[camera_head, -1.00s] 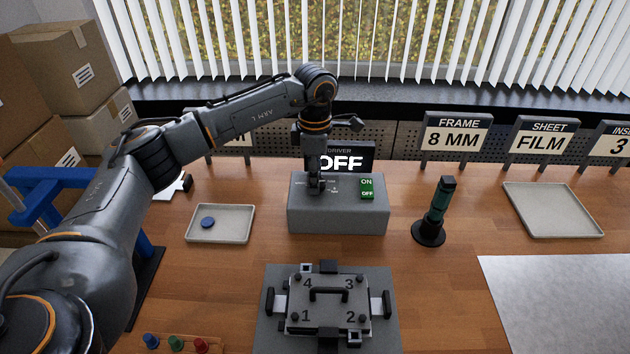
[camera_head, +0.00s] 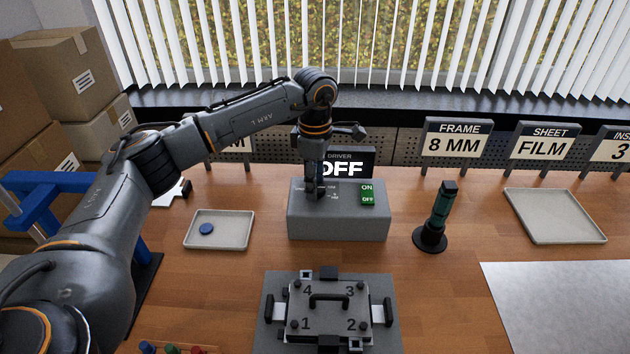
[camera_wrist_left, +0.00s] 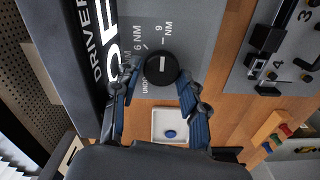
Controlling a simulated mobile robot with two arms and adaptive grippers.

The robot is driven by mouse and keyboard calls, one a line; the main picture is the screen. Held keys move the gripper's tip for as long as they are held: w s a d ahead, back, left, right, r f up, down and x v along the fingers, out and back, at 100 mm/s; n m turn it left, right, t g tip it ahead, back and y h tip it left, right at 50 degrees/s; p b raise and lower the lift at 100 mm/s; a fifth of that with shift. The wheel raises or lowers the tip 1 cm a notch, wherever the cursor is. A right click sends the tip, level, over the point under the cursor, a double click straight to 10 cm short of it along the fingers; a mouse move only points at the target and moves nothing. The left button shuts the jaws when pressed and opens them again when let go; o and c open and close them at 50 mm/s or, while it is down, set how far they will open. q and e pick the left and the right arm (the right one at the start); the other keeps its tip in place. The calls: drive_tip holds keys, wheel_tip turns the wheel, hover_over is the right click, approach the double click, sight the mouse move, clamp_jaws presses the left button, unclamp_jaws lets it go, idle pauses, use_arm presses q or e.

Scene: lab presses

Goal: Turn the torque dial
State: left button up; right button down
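The torque dial (camera_wrist_left: 161,68) is a round black knob with a white mark, on top of the grey driver box (camera_head: 338,222). Labels including 6 NM and 9 NM surround it; I cannot tell which the mark selects. In the head view my left gripper hides the dial. My left gripper (camera_head: 313,194) points down over the box's left part. In the left wrist view, its blue-padded fingers (camera_wrist_left: 152,88) are apart on either side of the dial's near edge; the right finger looks close to it, contact unclear. The display (camera_head: 345,166) reads OFF. My right gripper is out of view.
Green ON and OFF buttons (camera_head: 367,194) sit right of the dial. A tray (camera_head: 238,238) with a blue disc (camera_head: 206,229) is left of the box. A dark green-black tool (camera_head: 438,215) stands right. A numbered fixture plate (camera_head: 328,312) lies in front.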

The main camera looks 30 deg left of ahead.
use_arm(q)
drive_tip(key=shift+o, duration=0.9)
drive_tip(key=shift+r, duration=0.1)
